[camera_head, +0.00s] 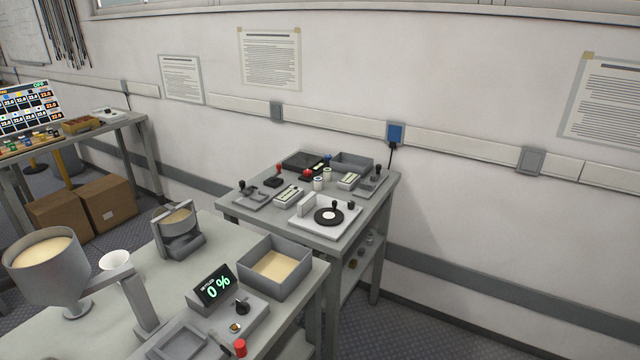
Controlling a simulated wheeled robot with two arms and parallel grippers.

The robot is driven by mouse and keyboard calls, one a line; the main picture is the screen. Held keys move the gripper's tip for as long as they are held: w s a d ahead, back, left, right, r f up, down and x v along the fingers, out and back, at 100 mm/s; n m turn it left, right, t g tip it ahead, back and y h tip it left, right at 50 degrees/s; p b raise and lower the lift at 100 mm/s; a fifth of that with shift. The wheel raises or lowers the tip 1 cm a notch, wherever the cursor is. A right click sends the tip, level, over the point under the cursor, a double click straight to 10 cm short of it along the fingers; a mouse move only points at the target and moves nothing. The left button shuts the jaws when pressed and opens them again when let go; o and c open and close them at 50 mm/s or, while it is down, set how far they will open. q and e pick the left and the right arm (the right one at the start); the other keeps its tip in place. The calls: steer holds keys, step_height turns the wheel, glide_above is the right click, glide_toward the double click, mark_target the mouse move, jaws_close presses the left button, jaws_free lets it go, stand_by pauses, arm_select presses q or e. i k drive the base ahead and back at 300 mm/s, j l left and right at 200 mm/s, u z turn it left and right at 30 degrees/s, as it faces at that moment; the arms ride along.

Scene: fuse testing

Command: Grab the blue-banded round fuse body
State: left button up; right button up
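Two small pale upright cylinders stand near the middle of the far grey table (232,205). The nearer cylinder (318,184) and the farther cylinder (327,174) look like round fuse bodies. They are too small for me to tell surely which one carries a blue band. Neither of my grippers shows in the head view.
The far table also holds a white plate with a black disc (328,216), a dark tray (352,162), a red knob (307,174) and several small fixtures. A nearer bench has a sand-filled bin (302,254), a "0 %" display (215,287) and a hopper (48,275). Boxes (105,201) sit left.

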mark_target(318, 180)
steer(key=i+l, duration=0.2)
steer(key=l, duration=0.15)
steer(key=i+l, duration=0.2)
steer(key=i+l+u, duration=0.1)
steer(key=l, duration=0.35)
steer(key=i+l, duration=0.3)
steer(key=i+l+u, duration=0.1)
steer(key=l, duration=0.3)
steer(key=i, duration=0.1)
